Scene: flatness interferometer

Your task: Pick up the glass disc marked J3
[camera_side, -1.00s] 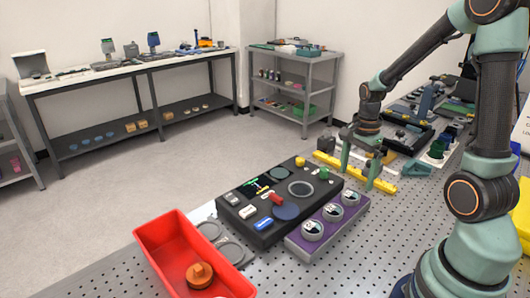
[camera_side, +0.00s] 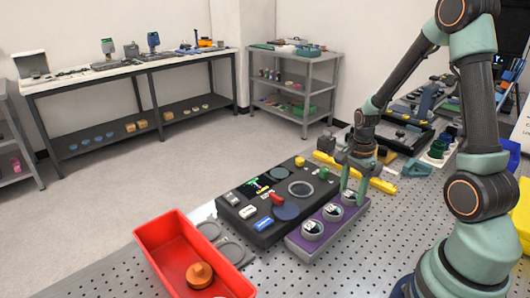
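A purple rack (camera_side: 299,246) holds three round glass discs with pale rims in a row: a near disc (camera_side: 312,230), a middle disc (camera_side: 331,213) and a far disc (camera_side: 348,198). Their marks are too small to read, so I cannot tell which is J3. My gripper (camera_side: 352,192) points down at the far end of the rack. Its two fingers are apart, around or just above the far disc, which they partly hide. I cannot tell whether they touch it.
A black instrument (camera_side: 262,233) with buttons and round ports stands directly left of the rack. A red bin (camera_side: 157,241) holding an orange knobbed piece (camera_side: 199,274) is at front left. A yellow bar (camera_side: 325,158) lies behind my gripper. The perforated tabletop is clear at right.

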